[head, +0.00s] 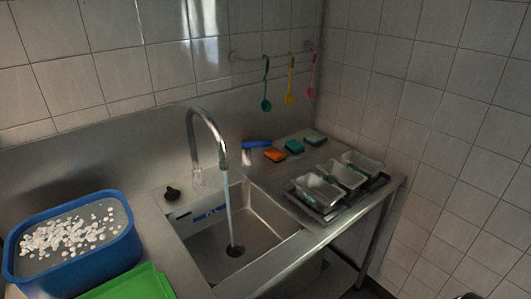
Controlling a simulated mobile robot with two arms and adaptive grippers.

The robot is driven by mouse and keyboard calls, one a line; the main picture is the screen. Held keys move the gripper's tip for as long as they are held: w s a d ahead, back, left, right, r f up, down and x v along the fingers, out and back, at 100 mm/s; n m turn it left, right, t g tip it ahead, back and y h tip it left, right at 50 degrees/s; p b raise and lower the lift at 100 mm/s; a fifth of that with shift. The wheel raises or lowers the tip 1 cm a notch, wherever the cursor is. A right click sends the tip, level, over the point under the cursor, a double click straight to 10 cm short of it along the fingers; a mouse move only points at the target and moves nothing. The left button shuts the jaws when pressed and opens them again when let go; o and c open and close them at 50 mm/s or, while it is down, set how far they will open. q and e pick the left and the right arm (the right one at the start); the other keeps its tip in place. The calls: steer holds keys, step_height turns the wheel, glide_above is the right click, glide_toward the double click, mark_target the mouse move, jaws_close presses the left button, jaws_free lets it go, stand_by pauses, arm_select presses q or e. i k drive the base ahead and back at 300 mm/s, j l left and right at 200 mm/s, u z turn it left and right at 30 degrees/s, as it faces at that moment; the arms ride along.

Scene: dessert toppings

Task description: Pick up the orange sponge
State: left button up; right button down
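The orange sponge (275,155) lies on the steel counter behind the sink, right of the faucet. A blue-handled brush or scraper (257,144) lies just behind and left of it. A teal sponge (294,146) sits to its right, and a pale green sponge (314,138) lies further right. Neither of my grippers shows in the head view.
A faucet (207,125) runs water into the steel sink (262,240). Metal trays (319,191) stand on a rack at the right. A blue tub (125,255) with white pieces and a green board (135,286) are at left. Colored spoons (290,93) hang on the wall.

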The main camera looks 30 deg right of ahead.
mark_target(274, 154)
steer(key=z, duration=1.45)
